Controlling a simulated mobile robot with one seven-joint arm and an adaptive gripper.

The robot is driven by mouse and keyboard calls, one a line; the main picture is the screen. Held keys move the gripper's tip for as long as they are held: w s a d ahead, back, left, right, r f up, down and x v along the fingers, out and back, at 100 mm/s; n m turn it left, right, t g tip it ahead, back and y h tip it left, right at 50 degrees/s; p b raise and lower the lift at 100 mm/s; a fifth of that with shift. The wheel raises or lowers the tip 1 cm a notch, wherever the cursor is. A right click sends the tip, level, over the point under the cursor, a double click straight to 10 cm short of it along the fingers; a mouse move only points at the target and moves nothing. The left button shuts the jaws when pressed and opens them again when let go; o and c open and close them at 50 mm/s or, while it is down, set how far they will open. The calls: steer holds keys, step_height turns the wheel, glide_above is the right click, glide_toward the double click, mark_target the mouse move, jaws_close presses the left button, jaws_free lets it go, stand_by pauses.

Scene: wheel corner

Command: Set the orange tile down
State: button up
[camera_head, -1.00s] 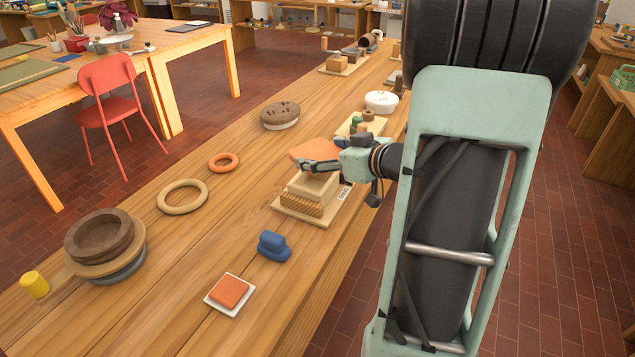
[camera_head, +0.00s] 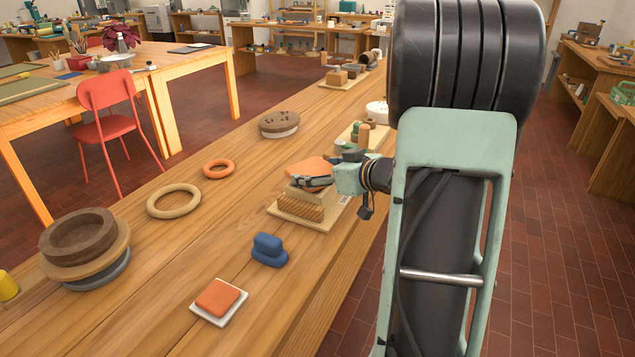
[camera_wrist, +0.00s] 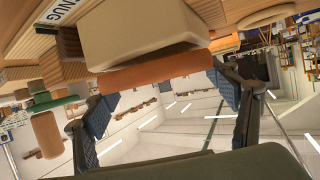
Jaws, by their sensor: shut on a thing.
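The orange tile (camera_head: 306,167) is between the fingers of my gripper (camera_head: 322,181), which is shut on it. The tile is over a pale block (camera_head: 309,195) stacked on a ridged tan block (camera_head: 298,208). In the wrist view the tile (camera_wrist: 152,72) spans between the two blue-padded fingers (camera_wrist: 165,98). The pale block (camera_wrist: 140,35) lies right against or very near the tile; I cannot tell whether they touch. A second orange square (camera_head: 217,295) lies on a white square at the front of the bench.
The stack stands on a thin board (camera_head: 338,211) with a label. A green-and-tan peg group (camera_head: 361,133) stands behind the gripper.

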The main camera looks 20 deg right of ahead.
steer(key=shift+f, duration=0.3)
steer(key=o, duration=1.5)
steer(key=shift+f, duration=0.15)
steer(key=shift+o, duration=0.2)
steer(key=shift+r, duration=0.2)
steer(key=shift+s+d+r, duration=0.15)
steer(key=shift+s+r, duration=0.05)
steer(key=shift+s, duration=0.1)
steer(key=p+v, duration=0.2)
steer(key=v, duration=0.9)
steer(key=shift+s+p, duration=0.2)
steer(key=shift+p, duration=0.2)
